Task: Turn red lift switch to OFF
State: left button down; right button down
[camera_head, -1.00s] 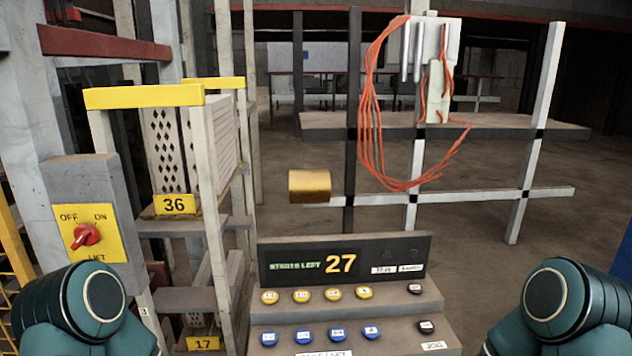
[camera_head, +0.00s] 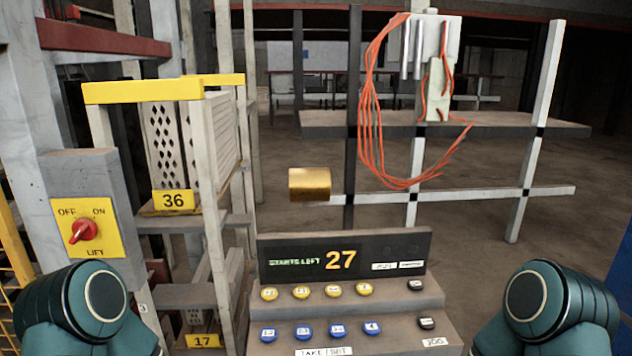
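The red lift switch (camera_head: 83,231) is a rotary knob on a yellow plate (camera_head: 104,247) marked OFF at upper left, ON at upper right and LIFT below. The plate is on a grey box at the left. The knob's handle slants up toward the right, on the ON side. Teal links of my two arms show at the lower left and lower right, the left one just below the switch box. Neither gripper is in view.
A control console (camera_head: 345,258) reading "STARTS LEFT 27" stands at centre front, with yellow, blue and black buttons. A rack (camera_head: 143,93) with plates 36 and 17 stands right of the switch. A gold block (camera_head: 310,184) and orange cables (camera_head: 372,130) are behind.

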aim_at(84, 228)
jog(key=u, duration=1.3)
